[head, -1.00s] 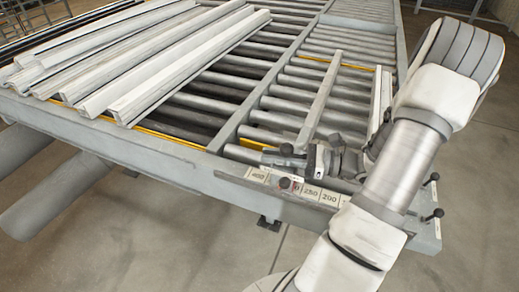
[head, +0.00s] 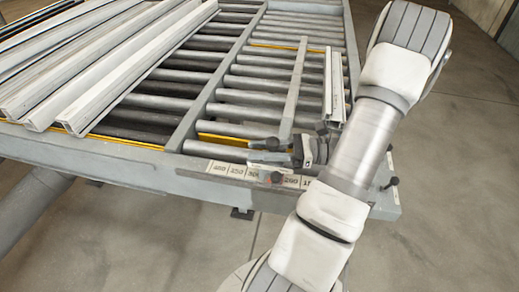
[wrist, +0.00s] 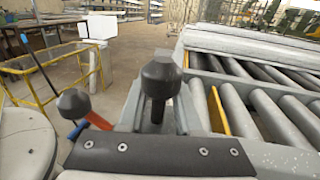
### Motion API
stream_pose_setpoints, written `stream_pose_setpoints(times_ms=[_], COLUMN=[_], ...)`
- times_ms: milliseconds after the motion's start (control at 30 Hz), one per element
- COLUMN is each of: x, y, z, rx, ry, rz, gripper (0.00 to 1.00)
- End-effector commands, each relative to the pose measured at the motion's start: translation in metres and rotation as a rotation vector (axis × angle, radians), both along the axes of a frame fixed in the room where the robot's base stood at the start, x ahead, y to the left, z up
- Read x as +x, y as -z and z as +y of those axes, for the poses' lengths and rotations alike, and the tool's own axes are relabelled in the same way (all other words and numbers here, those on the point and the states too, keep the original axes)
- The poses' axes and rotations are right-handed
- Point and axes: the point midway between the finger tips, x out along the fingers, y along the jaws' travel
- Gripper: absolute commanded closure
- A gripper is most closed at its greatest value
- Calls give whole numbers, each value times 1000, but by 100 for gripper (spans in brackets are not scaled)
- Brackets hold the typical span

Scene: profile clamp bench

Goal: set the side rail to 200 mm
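The side rail (head: 294,90) is a grey bar lying lengthwise over the rollers. At its front end stands a dark knob (head: 270,143), and a second dark knob (head: 277,177) with a red part beside it stands over the scale (head: 235,171). That second knob hides a label between 300 and 200, where 250 belongs. My gripper (head: 300,150) is low at the rail's front end, right beside the first knob. In the wrist view a large black knob (wrist: 160,80) is close ahead, and the other knob (wrist: 73,103) is to the left. My fingertips are hidden.
Several long pale profiles (head: 110,60) lie on the left of the roller bench. Small knobs (head: 391,181) stick out at the bench's right end. The floor in front is clear.

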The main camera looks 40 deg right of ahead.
Motion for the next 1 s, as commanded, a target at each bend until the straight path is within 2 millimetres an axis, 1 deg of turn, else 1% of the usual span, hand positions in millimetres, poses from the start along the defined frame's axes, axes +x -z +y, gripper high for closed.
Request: stream_pose_setpoints(times_ms=[67,433,567,667,767,1000], x=[0,0,-3,-12,-26,-67], y=[0,1,2,3,4,4], z=[0,1,-4,-13,-28,-72], rx=[-1,-1,-1,-2,-3,-3], ry=[0,-1,1,1,2,3], rz=[1,4,4,3,4,3], gripper=[54,54,54,54,54,54])
